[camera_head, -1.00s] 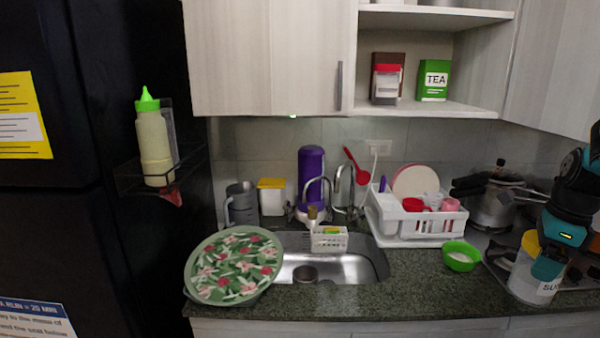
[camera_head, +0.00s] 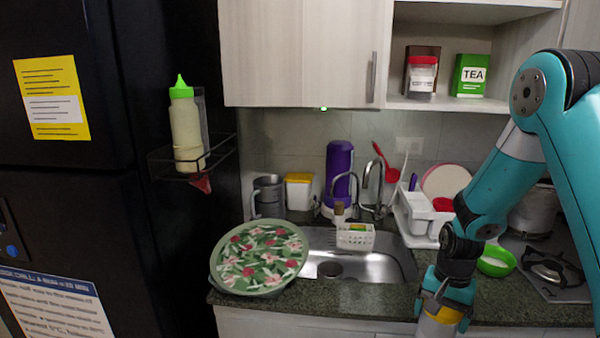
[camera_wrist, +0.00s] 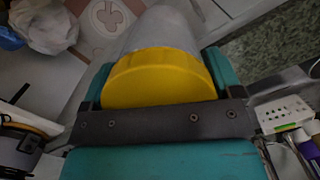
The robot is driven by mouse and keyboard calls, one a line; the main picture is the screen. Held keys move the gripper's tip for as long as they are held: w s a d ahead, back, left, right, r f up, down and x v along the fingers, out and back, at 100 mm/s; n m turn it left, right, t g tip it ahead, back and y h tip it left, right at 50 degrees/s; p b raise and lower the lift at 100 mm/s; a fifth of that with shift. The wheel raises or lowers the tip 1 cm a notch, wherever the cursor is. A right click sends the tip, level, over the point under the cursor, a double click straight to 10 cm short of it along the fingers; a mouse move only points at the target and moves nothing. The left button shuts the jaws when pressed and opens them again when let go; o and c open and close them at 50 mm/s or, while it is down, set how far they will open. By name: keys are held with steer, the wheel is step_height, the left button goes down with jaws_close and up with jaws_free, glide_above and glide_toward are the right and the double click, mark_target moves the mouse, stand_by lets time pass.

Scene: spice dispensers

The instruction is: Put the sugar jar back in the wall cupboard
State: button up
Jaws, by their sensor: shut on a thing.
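The sugar jar has a yellow lid (camera_wrist: 160,78) and a pale grey body (camera_wrist: 160,32) in the wrist view. My gripper (camera_head: 442,305) is shut on it, with a teal finger on each side of the lid. In the head view the jar (camera_head: 436,327) hangs at the front edge of the counter, cut off by the bottom of the picture; its label is out of sight. The wall cupboard (camera_head: 440,104) has an open shelf at the upper right. A red-lidded jar (camera_head: 422,76) and a green TEA box (camera_head: 470,75) stand on that shelf.
My arm covers part of the dish rack (camera_head: 415,218) and counter. A green bowl (camera_head: 496,261) and a stove burner (camera_head: 552,272) are at the right. A floral tray (camera_head: 258,258) lies left of the sink (camera_head: 375,266). A closed cupboard door (camera_head: 295,55) adjoins the open shelf.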

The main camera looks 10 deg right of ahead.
steer(key=s+a+f+n, duration=0.1)
steer(key=a+f+n, duration=0.6)
steer(key=a+n, duration=0.2)
steer(key=shift+a+f+g+h+b, duration=0.2)
steer(key=shift+f+g+h+b, duration=0.05)
steer(key=shift+g+h+b, duration=0.1)
steer(key=shift+a, duration=0.1)
